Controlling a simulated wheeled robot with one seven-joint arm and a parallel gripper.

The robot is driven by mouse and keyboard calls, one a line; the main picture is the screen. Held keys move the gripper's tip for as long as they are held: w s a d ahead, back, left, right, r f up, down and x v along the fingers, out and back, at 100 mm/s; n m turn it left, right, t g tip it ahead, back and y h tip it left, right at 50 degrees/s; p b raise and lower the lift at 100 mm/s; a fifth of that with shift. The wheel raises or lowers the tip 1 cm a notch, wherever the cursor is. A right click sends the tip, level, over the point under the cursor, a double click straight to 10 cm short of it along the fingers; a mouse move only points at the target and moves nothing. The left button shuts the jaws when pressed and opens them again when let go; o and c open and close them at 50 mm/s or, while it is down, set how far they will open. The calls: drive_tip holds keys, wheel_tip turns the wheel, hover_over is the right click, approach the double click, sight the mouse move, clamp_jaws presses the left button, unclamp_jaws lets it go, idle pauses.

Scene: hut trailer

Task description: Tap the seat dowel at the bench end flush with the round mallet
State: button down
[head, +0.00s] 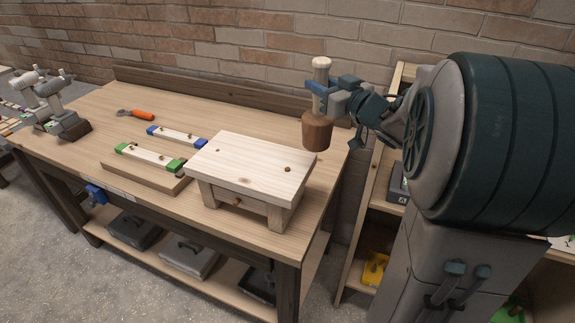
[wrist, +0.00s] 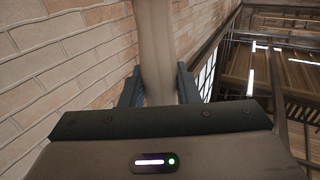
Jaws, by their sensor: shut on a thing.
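The round mallet (head: 317,133) has a brown wooden head and a pale handle. It hangs head down above the workbench's right end, just behind and right of the small pale wooden seat (head: 243,165), apart from it. My gripper (head: 322,88) is shut on the mallet's handle. In the wrist view the handle (wrist: 157,45) stands between both fingers; the head is out of that view. Dark round spots show on the seat top, one near its right end (head: 287,169). A brownish peg end (head: 237,201) shows on the front rail. I cannot tell how far any dowel stands out.
Left of the seat, a wooden board (head: 148,176) carries a strip with green clamps; a blue-ended strip (head: 177,137) lies behind. An orange-handled tool (head: 136,115) lies farther back. A brick wall (head: 230,40) stands behind the workbench (head: 85,125). Shelves stand at right.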

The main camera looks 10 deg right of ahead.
drive_tip(key=shift+r, duration=0.1)
drive_tip(key=a+f+b, duration=0.1)
drive_tip(key=a+b, duration=0.1)
drive_tip(key=a, duration=0.5)
drive_tip(key=shift+a+f+b, duration=0.2)
drive_tip(key=shift+a+b, duration=0.1)
drive_tip(key=shift+b, duration=0.05)
idle(0.5)
